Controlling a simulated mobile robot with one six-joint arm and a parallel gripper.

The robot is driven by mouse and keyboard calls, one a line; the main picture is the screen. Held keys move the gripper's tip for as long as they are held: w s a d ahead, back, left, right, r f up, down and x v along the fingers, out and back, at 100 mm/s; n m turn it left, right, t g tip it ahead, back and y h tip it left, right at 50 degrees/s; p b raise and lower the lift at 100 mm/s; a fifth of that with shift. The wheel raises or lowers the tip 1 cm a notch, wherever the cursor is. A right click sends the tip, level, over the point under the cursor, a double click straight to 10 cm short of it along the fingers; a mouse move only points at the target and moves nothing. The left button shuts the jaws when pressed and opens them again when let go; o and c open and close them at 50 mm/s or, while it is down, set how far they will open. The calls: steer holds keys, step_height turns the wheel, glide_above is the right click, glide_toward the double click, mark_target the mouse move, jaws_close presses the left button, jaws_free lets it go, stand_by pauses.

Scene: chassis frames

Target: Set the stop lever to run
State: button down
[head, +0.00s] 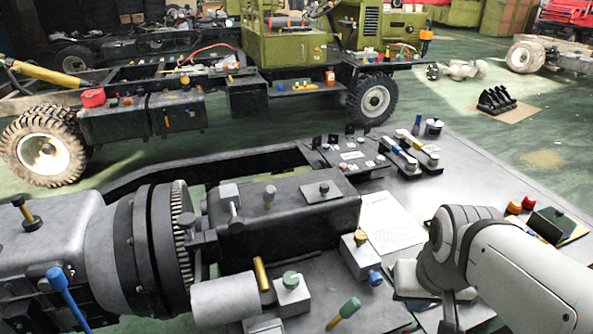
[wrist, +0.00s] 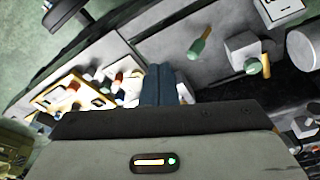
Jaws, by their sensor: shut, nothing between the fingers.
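No readable label marks the stop lever, so I cannot tell which handle it is. A green-tipped handle (head: 345,309) rises tilted from the deck at the bottom of the head view; a similar one shows in the wrist view (wrist: 199,46). Beside it are a grey block with a green knob (head: 292,283) and a slanted yellow lever (head: 261,272). A grey block with a blue knob (head: 361,256) stands behind. My gripper (wrist: 160,84) has its dark fingers together, empty, left of the green handle in the wrist view. The fingertips are out of sight in the head view.
A blue-handled lever (head: 62,284) is at far left. A white sheet (head: 390,222) lies on the deck.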

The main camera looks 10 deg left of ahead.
steer(key=w+a+f+n+t+h+b, duration=0.1)
steer(key=w+a+n+t+h+b, duration=0.25)
steer(key=n, duration=0.65)
steer(key=w+a+f+n+t+h+b, duration=0.15)
steer(key=w+n+t, duration=0.25)
steer(key=w+n, duration=0.45)
steer(key=s+a+n+t+y+b, duration=0.1)
steer(key=a+n+t+y+b, duration=0.2)
steer(key=a+n+y, duration=0.6)
steer(key=a+n+t, duration=0.1)
steer(key=a+n, duration=0.9)
steer(key=a, duration=0.2)
steer(key=shift+s+r+n+y, duration=0.25)
steer(key=shift+s+n+y, duration=0.05)
steer(key=shift+n, duration=0.05)
